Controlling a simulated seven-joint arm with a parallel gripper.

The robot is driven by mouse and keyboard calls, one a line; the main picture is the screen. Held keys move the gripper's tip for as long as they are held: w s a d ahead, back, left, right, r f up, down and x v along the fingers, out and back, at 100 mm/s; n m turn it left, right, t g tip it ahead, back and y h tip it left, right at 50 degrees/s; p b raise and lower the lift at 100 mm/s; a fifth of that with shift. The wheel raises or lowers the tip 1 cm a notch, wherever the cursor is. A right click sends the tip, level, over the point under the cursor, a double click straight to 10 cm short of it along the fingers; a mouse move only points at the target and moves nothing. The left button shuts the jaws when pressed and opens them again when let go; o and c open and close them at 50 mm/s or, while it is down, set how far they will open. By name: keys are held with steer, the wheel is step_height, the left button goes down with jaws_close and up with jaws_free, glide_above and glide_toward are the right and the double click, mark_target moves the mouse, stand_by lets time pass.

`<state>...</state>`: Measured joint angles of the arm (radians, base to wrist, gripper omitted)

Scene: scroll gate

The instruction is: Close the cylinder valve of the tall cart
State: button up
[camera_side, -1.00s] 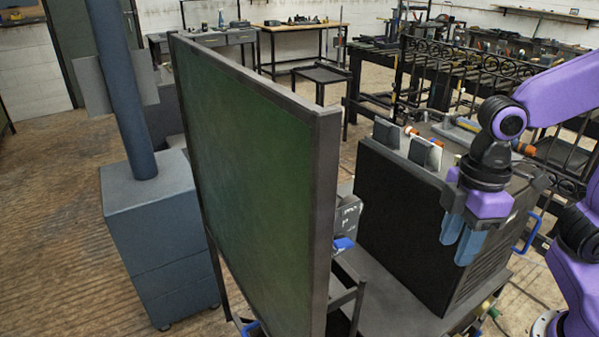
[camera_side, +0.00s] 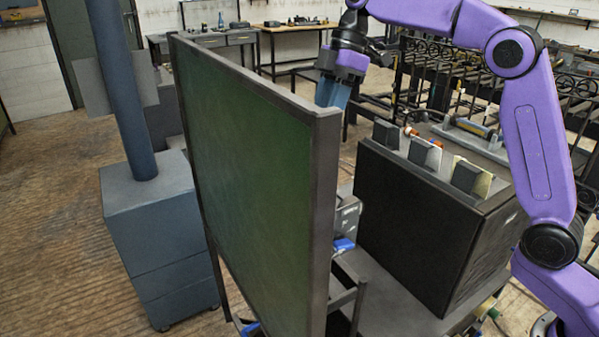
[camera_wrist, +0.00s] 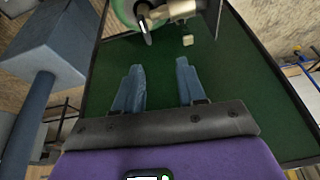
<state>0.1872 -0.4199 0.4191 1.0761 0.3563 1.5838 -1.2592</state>
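My gripper (camera_side: 332,98) is up behind the far upper edge of the green panel in the side view, fingers pointing down. In the wrist view its two blue fingers (camera_wrist: 157,68) are spread apart with nothing between them. Ahead of the fingertips, at the top of the wrist view, is a metal valve-like fitting (camera_wrist: 178,10) with a dark lever-like part (camera_wrist: 146,30), beside a round green shape (camera_wrist: 122,12). The fitting is apart from the fingers and cut off by the picture edge. The side view does not show it. I cannot tell which cart it belongs to.
The tall green panel (camera_side: 255,170) blocks much of the side view. A blue-grey cabinet with a thick pole (camera_side: 150,200) stands left of it. A black box-shaped unit (camera_side: 415,230) with small upright blocks stands right, with a black railing (camera_side: 440,85) behind.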

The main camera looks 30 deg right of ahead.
steer(key=shift+n, duration=0.4)
steer(key=w+x, duration=0.1)
steer(key=x, duration=0.9)
steer(key=w+x, duration=0.1)
steer(key=x, duration=0.5)
steer(key=shift+w+d+f, duration=0.1)
steer(key=shift+w+d, duration=0.2)
steer(key=shift+w, duration=0.05)
jaws_close()
